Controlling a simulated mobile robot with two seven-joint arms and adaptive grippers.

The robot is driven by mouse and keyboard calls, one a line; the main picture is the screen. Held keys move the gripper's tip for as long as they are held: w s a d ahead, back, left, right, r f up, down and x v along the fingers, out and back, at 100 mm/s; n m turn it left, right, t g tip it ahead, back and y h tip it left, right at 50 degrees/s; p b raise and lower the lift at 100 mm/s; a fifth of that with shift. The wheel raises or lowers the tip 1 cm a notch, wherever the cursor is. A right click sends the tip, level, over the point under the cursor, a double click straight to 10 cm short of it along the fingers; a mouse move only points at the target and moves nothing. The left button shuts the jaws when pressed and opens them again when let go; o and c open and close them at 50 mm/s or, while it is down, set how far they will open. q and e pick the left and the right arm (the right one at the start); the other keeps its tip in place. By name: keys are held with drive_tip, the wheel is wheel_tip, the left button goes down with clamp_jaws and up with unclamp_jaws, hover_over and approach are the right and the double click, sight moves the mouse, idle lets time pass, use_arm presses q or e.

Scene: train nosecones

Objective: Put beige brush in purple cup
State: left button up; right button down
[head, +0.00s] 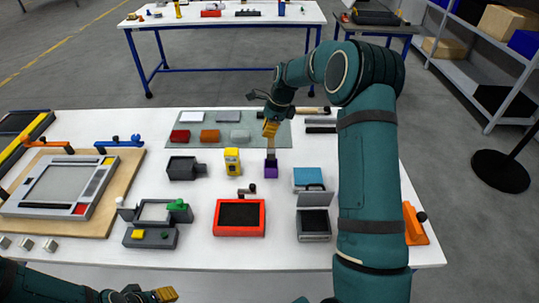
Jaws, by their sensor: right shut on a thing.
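My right gripper (270,130) reaches over the table from the right and points down. It is shut on the beige brush (271,152), whose visible part hangs below the yellow fingertips. The small purple cup (271,171) stands on the white table directly below. The brush's lower end meets the cup's top in the picture; I cannot tell whether it is inside the cup or just above or behind it. My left gripper (152,295) is low at the bottom edge, away from both, partly cut off, and its opening is unclear.
A yellow block (232,161) and a dark grey box (183,168) stand left of the cup. A red tray (239,218) is in front, a blue box (308,178) to the right. A grey-green mat (222,145) with several coloured blocks lies behind.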

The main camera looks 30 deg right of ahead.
sight(268, 147)
drive_tip(key=shift+f, duration=3.6)
drive_tip(key=c, duration=1.1)
unclamp_jaws()
drive_tip(key=shift+f, duration=0.15)
drive_tip(key=shift+c, duration=0.2)
drive_tip(key=v, duration=1.2)
drive_tip(key=shift+s, duration=0.1)
